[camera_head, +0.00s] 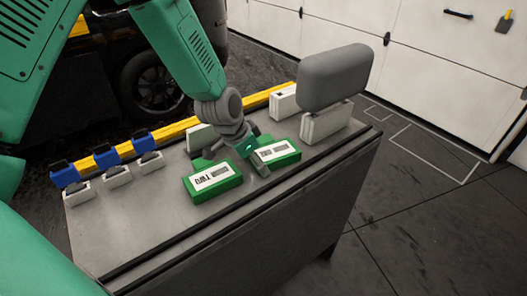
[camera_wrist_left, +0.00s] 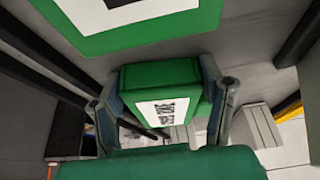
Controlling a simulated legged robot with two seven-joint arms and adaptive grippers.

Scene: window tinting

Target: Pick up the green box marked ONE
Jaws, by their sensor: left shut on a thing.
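The green box marked ONE (camera_head: 290,158), with a white label, is at the middle of the table in the head view. My left gripper (camera_head: 258,150) comes down onto its left end. In the left wrist view my left gripper (camera_wrist_left: 165,108) has a finger on each side of this green box (camera_wrist_left: 160,75) and is shut on it. Its label is partly in view there. I cannot tell whether the box is clear of the table. A second green box, marked TWO (camera_head: 206,195), lies just left of the gripper. My right gripper is not in view.
The grey table (camera_head: 170,225) has a dark strip along its front edge. Blue holders (camera_head: 105,157) stand at its left end by a yellow bar (camera_head: 180,129). A large grey rounded block (camera_head: 336,76) rests on a white block (camera_head: 325,121) at the right.

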